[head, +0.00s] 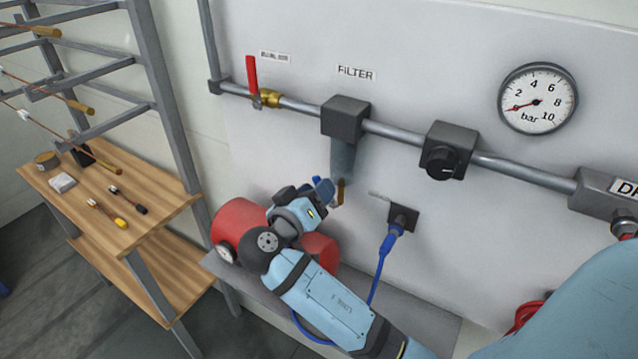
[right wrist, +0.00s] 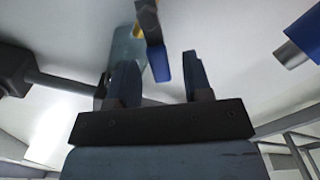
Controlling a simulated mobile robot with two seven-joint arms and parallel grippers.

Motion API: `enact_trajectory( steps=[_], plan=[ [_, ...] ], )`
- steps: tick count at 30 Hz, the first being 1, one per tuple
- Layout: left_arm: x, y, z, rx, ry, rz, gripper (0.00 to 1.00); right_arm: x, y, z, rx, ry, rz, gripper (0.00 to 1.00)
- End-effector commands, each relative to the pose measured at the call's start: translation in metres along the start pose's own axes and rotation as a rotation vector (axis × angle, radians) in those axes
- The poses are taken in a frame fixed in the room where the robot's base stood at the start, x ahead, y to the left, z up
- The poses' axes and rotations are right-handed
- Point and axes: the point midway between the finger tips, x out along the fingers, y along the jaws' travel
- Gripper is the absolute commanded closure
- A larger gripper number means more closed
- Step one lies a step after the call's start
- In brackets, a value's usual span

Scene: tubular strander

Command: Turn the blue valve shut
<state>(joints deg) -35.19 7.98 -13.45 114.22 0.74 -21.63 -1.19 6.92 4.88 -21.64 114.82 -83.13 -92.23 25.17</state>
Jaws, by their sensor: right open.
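The blue valve's blue handle (right wrist: 160,62) shows in the right wrist view, near the mouth of my right gripper (right wrist: 162,76). A brass part (head: 340,192) shows under the filter bowl (head: 343,157) in the head view. The bowl also shows in the right wrist view (right wrist: 125,48). My right gripper (head: 308,189) is beside the brass part in the head view, below the filter. Its two dark fingers are apart, with the handle seen in the gap between them. I cannot tell whether a finger touches it. The gripper partly hides the valve in the head view. My left gripper is not in view.
A pipe on the wall panel carries a red-handled valve (head: 252,75), the filter head (head: 346,117) and a regulator (head: 448,148). A blue hose (head: 385,258) hangs beside my right arm. A red tank (head: 238,220) lies behind it. A wooden shelf (head: 95,215) stands left.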

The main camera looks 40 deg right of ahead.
Motion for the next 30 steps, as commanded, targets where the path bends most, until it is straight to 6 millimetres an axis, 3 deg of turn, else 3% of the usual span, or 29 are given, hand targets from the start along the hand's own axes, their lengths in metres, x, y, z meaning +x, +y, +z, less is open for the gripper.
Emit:
enact_trajectory(
  steps=[12, 13, 19, 30],
  plan=[
    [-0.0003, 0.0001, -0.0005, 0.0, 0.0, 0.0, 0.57, -0.0017, 0.0007, 0.0006, 0.0, 0.0, 0.0, 0.54],
    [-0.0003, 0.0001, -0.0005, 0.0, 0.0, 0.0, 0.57, -0.0017, 0.0007, 0.0006, 0.0, 0.0, 0.0, 0.57],
    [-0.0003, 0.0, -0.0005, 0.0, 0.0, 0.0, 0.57, -0.0016, 0.0007, 0.0005, 0.0, 0.0, 0.0, 1.0],
    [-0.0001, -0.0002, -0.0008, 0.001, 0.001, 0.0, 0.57, 0.0018, -0.0065, -0.0042, -0.023, -0.001, 0.0, 1.0]
  ],
)
